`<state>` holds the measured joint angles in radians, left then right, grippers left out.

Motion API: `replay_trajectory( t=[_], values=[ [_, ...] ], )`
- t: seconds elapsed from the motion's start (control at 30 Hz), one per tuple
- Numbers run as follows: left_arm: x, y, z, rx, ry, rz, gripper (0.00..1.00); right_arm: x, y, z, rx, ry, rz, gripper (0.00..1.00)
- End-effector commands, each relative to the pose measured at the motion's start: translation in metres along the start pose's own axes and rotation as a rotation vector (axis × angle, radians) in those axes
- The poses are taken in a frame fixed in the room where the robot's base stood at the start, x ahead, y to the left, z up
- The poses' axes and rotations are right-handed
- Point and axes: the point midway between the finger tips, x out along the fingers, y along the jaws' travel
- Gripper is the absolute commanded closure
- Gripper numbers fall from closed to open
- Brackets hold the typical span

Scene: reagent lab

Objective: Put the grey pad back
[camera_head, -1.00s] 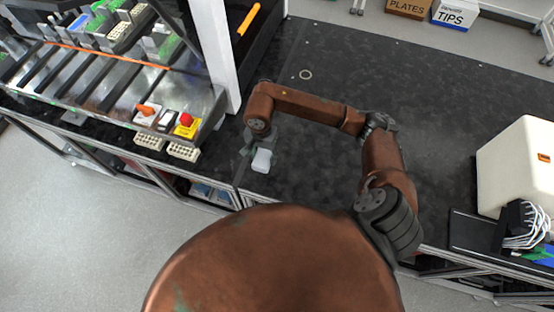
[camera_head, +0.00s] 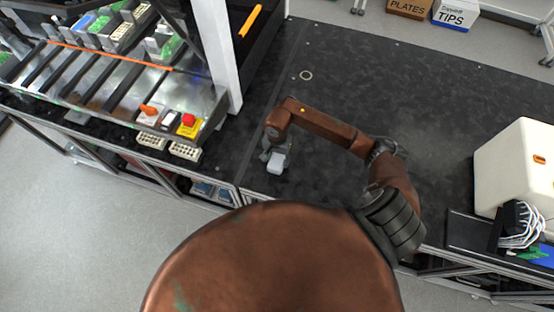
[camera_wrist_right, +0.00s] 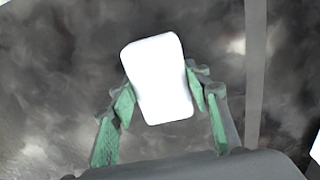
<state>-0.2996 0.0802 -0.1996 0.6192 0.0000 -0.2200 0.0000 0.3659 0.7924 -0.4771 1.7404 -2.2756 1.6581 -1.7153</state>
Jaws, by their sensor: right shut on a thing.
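The grey pad (camera_head: 279,161) is a small, pale, rounded block in the head view. In the right wrist view the pad (camera_wrist_right: 160,80) looks almost white and lies between the green-lined fingers. My right gripper (camera_head: 272,153) is shut on the pad, over the black bench top near its front edge. In the right wrist view my right gripper (camera_wrist_right: 161,97) has one finger against each side of the pad. I cannot tell whether the pad touches the bench. My left gripper is not in view.
A metal rack deck (camera_head: 110,85) with a red button on a yellow base (camera_head: 188,125) stands at the left. A small ring (camera_head: 306,75) lies behind the arm. A cream-coloured box (camera_head: 515,165) and cables (camera_head: 520,228) are at the right. The middle bench is clear.

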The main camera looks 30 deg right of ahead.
Motion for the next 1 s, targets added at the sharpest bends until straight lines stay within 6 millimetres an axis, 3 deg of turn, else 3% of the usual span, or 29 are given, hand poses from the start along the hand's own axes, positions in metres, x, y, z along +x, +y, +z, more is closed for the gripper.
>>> replay_trajectory(
  t=[0.17, 0.2, 0.43, 0.8, 1.0],
  values=[
    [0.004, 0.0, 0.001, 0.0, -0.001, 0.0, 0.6, 0.004, 0.0, 0.0, -0.001, 0.001, 0.001, 0.79],
    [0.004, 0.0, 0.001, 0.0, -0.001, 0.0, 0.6, 0.004, 0.0, 0.0, -0.001, 0.001, 0.001, 0.55],
    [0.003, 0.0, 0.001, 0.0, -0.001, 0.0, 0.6, 0.003, 0.0, 0.0, -0.001, 0.0, 0.001, 0.4],
    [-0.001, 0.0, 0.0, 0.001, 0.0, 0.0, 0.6, -0.001, 0.0, 0.0, 0.001, -0.001, 0.0, 0.39],
    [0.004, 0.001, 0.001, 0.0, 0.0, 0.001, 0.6, -0.03, -0.001, -0.002, -0.003, 0.006, -0.001, 0.39]
  ],
)
